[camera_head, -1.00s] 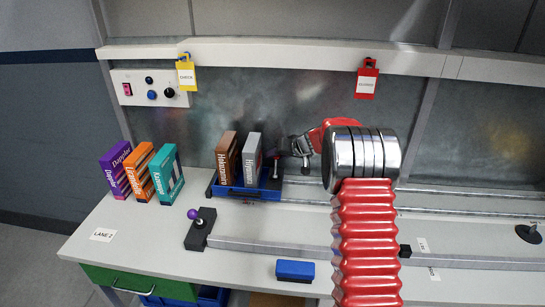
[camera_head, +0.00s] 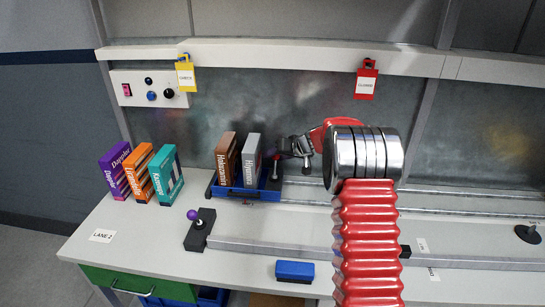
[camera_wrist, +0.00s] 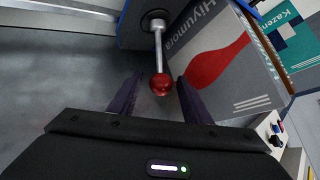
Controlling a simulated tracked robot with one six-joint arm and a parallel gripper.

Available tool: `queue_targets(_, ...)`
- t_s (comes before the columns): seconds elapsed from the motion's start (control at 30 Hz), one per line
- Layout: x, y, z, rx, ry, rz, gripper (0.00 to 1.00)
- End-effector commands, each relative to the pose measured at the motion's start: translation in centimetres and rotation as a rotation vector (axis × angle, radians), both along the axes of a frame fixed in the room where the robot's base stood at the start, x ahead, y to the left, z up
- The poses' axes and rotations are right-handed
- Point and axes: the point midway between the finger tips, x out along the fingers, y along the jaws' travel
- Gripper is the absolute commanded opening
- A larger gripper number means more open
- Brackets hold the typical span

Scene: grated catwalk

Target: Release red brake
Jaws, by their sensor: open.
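The red brake is a short metal lever with a red ball knob (camera_head: 276,157), at the right end of the blue tray (camera_head: 234,196). In the wrist view the red knob (camera_wrist: 161,85) tops a silver rod and shows between my two dark fingers. My gripper (camera_head: 291,147) is open and sits just right of the knob in the head view. Its fingers (camera_wrist: 157,95) stand apart on either side of the knob, and a gap shows on both sides.
A brown box (camera_head: 226,160) and a grey box (camera_head: 251,160) stand in the tray, close to my gripper. A purple-knobbed lever (camera_head: 193,215) stands on the front rail. Three boxes (camera_head: 140,174) stand at left. A blue block (camera_head: 295,271) lies in front.

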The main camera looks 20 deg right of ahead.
Motion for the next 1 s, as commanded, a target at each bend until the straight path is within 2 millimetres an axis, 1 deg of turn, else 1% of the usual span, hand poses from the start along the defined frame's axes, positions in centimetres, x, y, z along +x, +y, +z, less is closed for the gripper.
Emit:
queue_targets(0.17, -1.4, -0.7, 1.3, -0.001, -0.001, -0.002, 0.44)
queue_targets(0.8, -8.2, -3.5, 7.4, 0.000, -0.001, 0.001, 0.44)
queue_targets(1.0, -9.0, -3.8, 8.1, 0.001, -0.002, 0.002, 0.44)
